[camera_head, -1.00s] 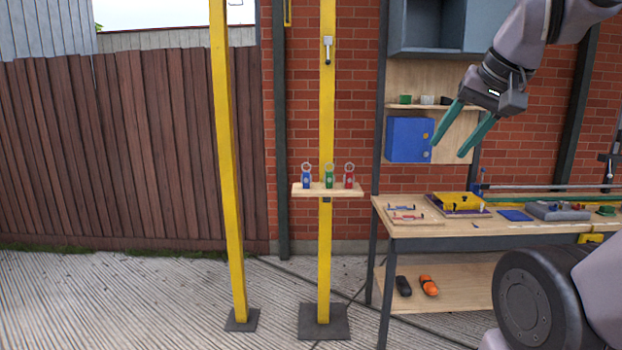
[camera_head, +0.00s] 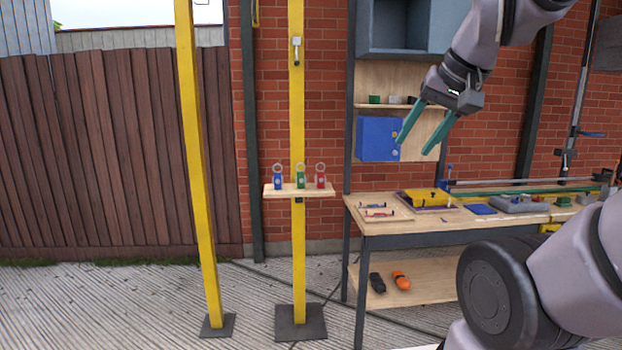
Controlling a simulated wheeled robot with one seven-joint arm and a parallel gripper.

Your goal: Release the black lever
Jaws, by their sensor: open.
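A small pale bracket with a dark, downward-hanging handle (camera_head: 296,52) is fixed high on the yellow post (camera_head: 298,120). At the right edge, a dark upright rod with a clamp-like fitting (camera_head: 570,140) stands by the brick wall. I cannot tell which of these, if either, is the black lever. My gripper (camera_head: 414,148) has two green fingers, spread open and empty. It points down and left, and overlaps the right part of the blue wall box in the picture, above the workbench. It is well to the right of the yellow post and apart from it.
A small shelf (camera_head: 318,190) on the yellow post holds blue, green and red ringed items. A second yellow post (camera_head: 198,170) stands to the left. The workbench (camera_head: 385,225) carries several tools and parts. Paved ground at the lower left is clear.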

